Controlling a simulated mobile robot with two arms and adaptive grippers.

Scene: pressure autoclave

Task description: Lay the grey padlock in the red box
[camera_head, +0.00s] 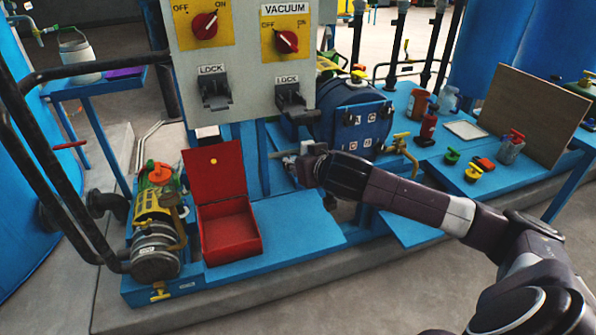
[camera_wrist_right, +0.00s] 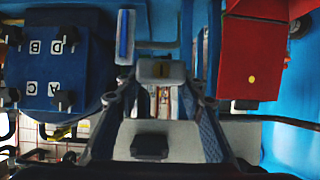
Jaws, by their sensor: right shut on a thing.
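The red box (camera_head: 261,247) stands open on the blue platform, left of my right gripper. Its lid (camera_head: 213,172) is raised at the back, and its inside looks empty. Red box parts also show at the upper right of the right wrist view (camera_wrist_right: 250,62). My right gripper (camera_head: 296,163) is in the air to the right of the box, in front of the control panel. It is shut on the grey padlock, which shows between the fingertips in the right wrist view (camera_wrist_right: 161,71). In the head view the fingers partly hide the padlock. My left gripper is out of view.
A motor pump (camera_head: 155,225) stands just left of the box. The grey control panel (camera_head: 245,60) with lock hasps hangs above. A blue vessel (camera_head: 355,110) is behind my right gripper. The blue platform (camera_head: 295,228) right of the box is clear.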

